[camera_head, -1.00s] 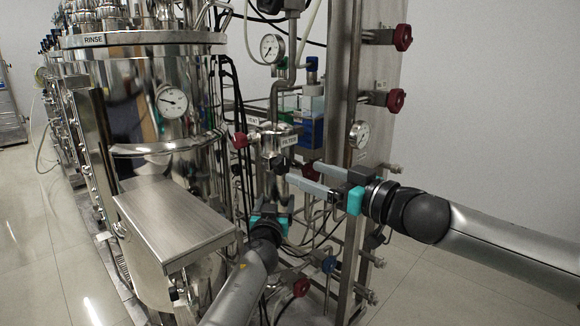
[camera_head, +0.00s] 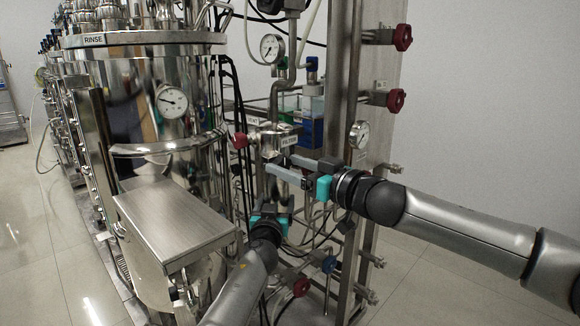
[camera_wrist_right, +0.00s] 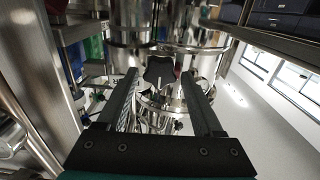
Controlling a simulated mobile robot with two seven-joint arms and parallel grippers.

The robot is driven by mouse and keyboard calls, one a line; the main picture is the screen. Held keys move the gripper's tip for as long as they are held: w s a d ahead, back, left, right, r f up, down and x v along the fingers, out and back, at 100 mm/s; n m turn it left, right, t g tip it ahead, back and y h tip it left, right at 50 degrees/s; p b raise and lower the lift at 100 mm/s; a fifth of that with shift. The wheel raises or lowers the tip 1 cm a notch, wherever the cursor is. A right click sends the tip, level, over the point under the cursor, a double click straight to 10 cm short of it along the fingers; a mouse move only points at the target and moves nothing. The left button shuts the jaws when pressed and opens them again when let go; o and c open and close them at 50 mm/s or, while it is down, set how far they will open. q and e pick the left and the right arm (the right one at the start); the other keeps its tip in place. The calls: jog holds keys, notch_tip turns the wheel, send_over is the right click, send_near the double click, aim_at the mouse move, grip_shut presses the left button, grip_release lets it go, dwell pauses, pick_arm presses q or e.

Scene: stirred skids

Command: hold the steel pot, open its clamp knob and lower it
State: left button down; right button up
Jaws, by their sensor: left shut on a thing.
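In the right wrist view a black lobed clamp knob (camera_wrist_right: 160,71) shows between the open fingers, with no clear contact.
The big RINSE tank (camera_head: 130,95) and a steel box (camera_head: 175,222) stand left. A red knob (camera_head: 240,140) is beside the filter. A steel post (camera_head: 345,80) with red valve knobs (camera_head: 402,37) rises behind my right gripper. Hoses and pipes crowd below.

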pick_arm(q)
jog(key=shift+r, duration=0.1)
pick_arm(e)
grip_shut()
dwell(0.4)
jog(key=n, duration=0.5)
jog(key=shift+s+a+f+n, duration=0.1)
jog(key=shift+a+n, duration=0.05)
jog(key=shift+n, duration=0.25)
pick_arm(q)
jog(key=shift+d+r, duration=0.1)
jog(key=shift+r, duration=0.15)
pick_arm(e)
jog(key=n, duration=1.6)
jog(key=shift+f, duration=0.3)
jog(key=shift+n, duration=0.3)
